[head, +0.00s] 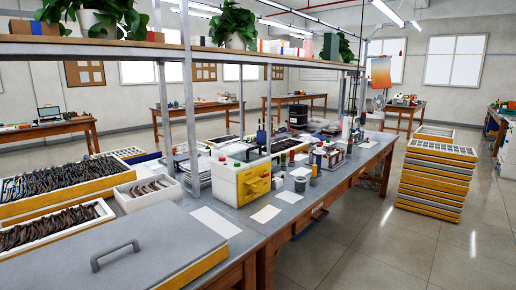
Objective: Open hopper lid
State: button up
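A flat grey lid (150,235) with a dark grey bar handle (115,254) fills the lower left of the head view. It lies flat on a bin with a yellow-brown side (202,270), probably the hopper. The lid looks shut, and what is under it is hidden. Its left and near parts run out of the picture. My gripper is not in view.
Open bins of dark eyeglass parts (62,180) stand behind the lid. A small white tray (147,192) and a white machine with a yellow front (240,182) stand nearby. A shelf (180,48) hangs overhead. Stacked trays (435,180) stand right; floor (365,250) is clear between.

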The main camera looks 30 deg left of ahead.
aim_at(260, 147)
jog(key=i+u, duration=0.5)
jog(key=i+l+u, duration=0.15)
jog(key=i+u, duration=0.3)
jog(key=i+l+u, duration=0.25)
jog(key=u, duration=0.25)
jog(key=i+l+u, duration=0.75)
jog(key=l+u, duration=0.2)
